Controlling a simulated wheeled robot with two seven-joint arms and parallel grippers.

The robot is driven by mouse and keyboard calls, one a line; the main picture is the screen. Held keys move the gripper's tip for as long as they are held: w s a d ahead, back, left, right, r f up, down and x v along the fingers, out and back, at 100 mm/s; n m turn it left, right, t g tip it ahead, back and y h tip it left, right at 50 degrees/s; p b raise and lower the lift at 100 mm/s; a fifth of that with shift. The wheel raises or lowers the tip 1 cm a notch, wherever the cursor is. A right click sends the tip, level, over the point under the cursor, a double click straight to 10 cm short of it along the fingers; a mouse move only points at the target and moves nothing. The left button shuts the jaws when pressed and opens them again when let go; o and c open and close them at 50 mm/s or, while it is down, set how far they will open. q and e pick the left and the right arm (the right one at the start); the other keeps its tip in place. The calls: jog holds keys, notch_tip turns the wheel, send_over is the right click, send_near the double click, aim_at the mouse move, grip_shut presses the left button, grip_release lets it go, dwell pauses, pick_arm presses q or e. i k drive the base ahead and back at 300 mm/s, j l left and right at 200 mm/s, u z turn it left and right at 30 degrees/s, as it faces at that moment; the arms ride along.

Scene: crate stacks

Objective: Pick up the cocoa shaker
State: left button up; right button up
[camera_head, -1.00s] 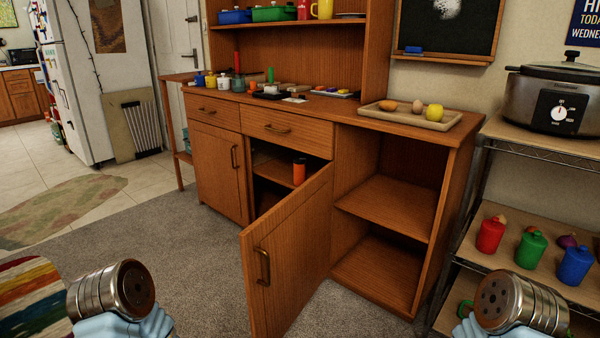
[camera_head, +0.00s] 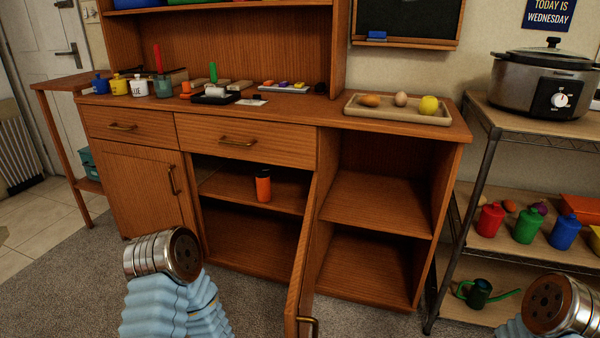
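An orange cylinder with a dark top (camera_head: 263,186), which may be the cocoa shaker, stands upright on the inner shelf (camera_head: 225,190) of the open cabinet. I can read no label on it. Its cabinet door (camera_head: 308,250) is swung open toward me and seen nearly edge-on. My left arm, a blue sleeve with a round metal end, shows at the lower left, in front of the cabinet. My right arm's metal end shows at the lower right corner. No gripper fingers show on either arm.
The counter holds a tray (camera_head: 440,118) with a yellow fruit, an egg and a brown item, plus several cups and small items. A wire rack (camera_head: 470,160) at right bears a slow cooker (camera_head: 545,85) and coloured bottles. Open cubbies (camera_head: 375,205) right of the door are empty.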

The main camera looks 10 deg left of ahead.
aim_at(264, 185)
jog(key=i+j+z, duration=0.15)
jog(key=j+z, duration=0.15)
jog(key=j, duration=0.3)
jog(key=j+z, duration=0.25)
jog(key=j, duration=0.3)
jog(key=i+j+z, duration=0.1)
jog(key=j+z, duration=0.2)
jog(key=j, duration=0.35)
jog(key=j+z, duration=0.25)
jog(key=j, duration=0.35)
jog(key=k+j+z, duration=0.15)
jog(key=j+z, duration=0.15)
jog(key=j, duration=0.25)
jog(key=k+j+z, duration=0.25)
jog(key=j, duration=0.35)
jog(key=i+j, duration=0.05)
jog(key=i, duration=0.05)
